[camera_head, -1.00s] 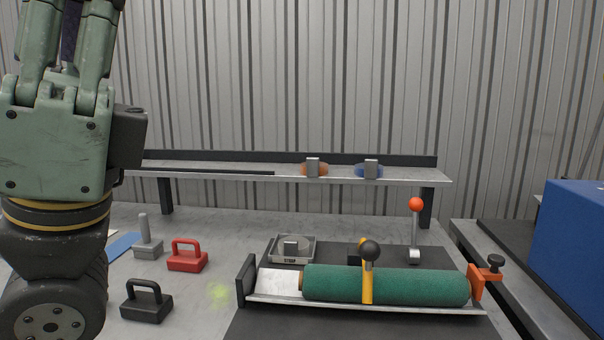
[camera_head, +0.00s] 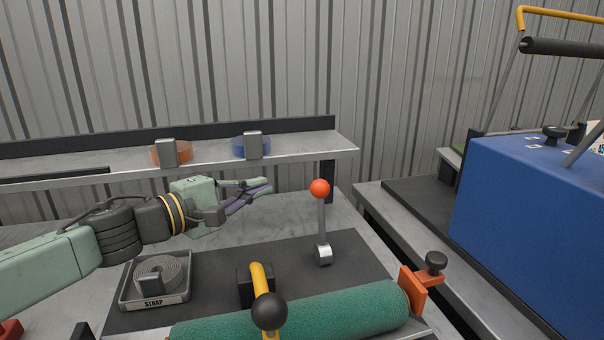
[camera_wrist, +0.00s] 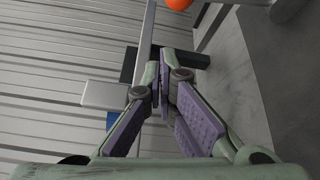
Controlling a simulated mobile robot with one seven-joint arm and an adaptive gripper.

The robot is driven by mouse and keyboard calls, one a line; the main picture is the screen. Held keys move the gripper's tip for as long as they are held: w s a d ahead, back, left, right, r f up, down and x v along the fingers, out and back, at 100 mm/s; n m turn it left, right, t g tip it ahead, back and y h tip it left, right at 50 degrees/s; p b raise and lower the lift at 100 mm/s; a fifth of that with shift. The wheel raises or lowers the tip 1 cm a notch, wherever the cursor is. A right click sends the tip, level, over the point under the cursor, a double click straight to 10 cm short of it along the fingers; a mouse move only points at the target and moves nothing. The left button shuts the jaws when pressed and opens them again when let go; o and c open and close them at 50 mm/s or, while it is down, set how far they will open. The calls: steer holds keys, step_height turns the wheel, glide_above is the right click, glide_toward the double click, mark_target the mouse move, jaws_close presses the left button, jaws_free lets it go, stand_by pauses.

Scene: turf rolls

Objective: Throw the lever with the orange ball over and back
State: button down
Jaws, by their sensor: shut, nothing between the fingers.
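The lever (camera_head: 323,228) stands nearly upright on the dark mat, with an orange ball (camera_head: 320,188) at its top and a metal block at its foot. My gripper (camera_head: 268,186) is to the left of the ball at about the same height in the picture, apart from it, with its fingers pointing right. In the wrist view the purple-padded fingertips (camera_wrist: 162,88) meet, with nothing between them. The orange ball also shows at the top edge of the wrist view (camera_wrist: 178,3), partly cut off.
A green turf roll (camera_head: 300,312) lies in front, with a yellow lever with a black ball (camera_head: 268,310) over it. An orange clamp (camera_head: 413,290) is at its right end. A strap tray (camera_head: 126,290) sits at left. A shelf (camera_head: 300,149) runs behind; a blue box (camera_head: 530,240) stands right.

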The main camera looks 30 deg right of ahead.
mark_target(321, 218)
steer(key=shift+w+a+f+y, duration=0.3)
steer(key=shift+w+f, duration=0.3)
steer(key=shift+f, duration=0.25)
steer(key=shift+d, duration=0.1)
steer(key=s+d+p, duration=0.1)
steer(key=d+p, duration=0.3)
steer(key=d, duration=0.5)
steer(key=shift+s, duration=0.2)
steer(key=shift+f, duration=0.15)
